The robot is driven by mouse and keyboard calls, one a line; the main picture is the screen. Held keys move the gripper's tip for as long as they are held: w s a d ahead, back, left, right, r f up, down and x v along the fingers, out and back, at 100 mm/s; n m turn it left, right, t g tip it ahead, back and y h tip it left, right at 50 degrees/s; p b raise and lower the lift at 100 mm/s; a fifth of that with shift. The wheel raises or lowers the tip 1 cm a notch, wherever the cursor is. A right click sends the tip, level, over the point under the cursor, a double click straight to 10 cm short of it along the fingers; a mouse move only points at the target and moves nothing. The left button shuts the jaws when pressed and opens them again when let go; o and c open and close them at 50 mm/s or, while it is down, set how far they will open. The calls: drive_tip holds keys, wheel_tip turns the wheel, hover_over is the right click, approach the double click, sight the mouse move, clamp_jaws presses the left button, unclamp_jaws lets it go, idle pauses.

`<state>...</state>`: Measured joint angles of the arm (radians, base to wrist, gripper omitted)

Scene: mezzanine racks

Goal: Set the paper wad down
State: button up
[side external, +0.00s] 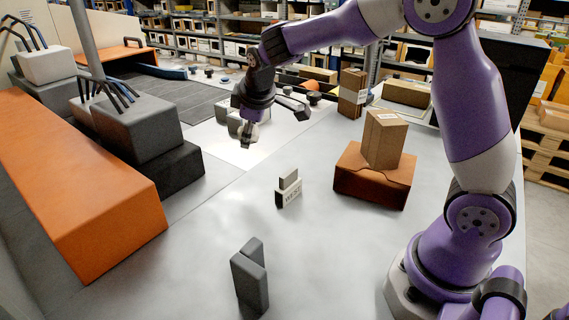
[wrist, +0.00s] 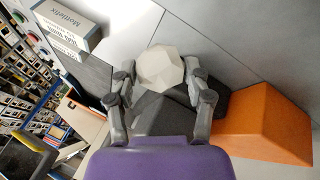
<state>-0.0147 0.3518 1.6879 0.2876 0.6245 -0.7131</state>
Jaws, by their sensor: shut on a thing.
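The paper wad (wrist: 160,67) is an off-white, faceted ball in the wrist view. My gripper (wrist: 160,78) is shut on it, with one finger at its left and one at its right. In the side external view my gripper (side external: 246,137) hangs above the pale patch of the grey table (side external: 345,255), near its far left part. I cannot clearly make out the wad there.
A small labelled block (side external: 288,190) and a dark grey notched block (side external: 250,275) stand on the table. A cardboard box (side external: 384,140) rests on a brown box (side external: 373,180) at right. An orange block (side external: 80,185) lies left.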

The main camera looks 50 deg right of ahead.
drive_tip(key=s+a+n+y, duration=0.2)
drive_tip(key=s+a+n, duration=0.35)
drive_tip(key=a, duration=0.75)
drive_tip(key=s+a+n+y, duration=0.2)
drive_tip(key=s+a+n, duration=0.1)
drive_tip(key=s+a, duration=0.75)
drive_tip(key=w+d+f, duration=0.1)
drive_tip(key=w+f, duration=0.1)
drive_tip(key=w, duration=0.1)
drive_tip(key=w+d+f, duration=0.2)
drive_tip(key=w, duration=0.1)
drive_tip(key=w+d+f, duration=0.2)
drive_tip(key=w+f, duration=0.1)
drive_tip(key=w, duration=0.1)
drive_tip(key=shift+d, duration=0.1)
drive_tip(key=shift+w+d+f, duration=0.1)
drive_tip(key=shift+f, duration=0.1)
drive_tip(key=shift+f+t, duration=0.3)
drive_tip(key=shift+f, duration=1.6)
drive_tip(key=o, duration=0.8)
drive_tip(key=shift+f, duration=0.1)
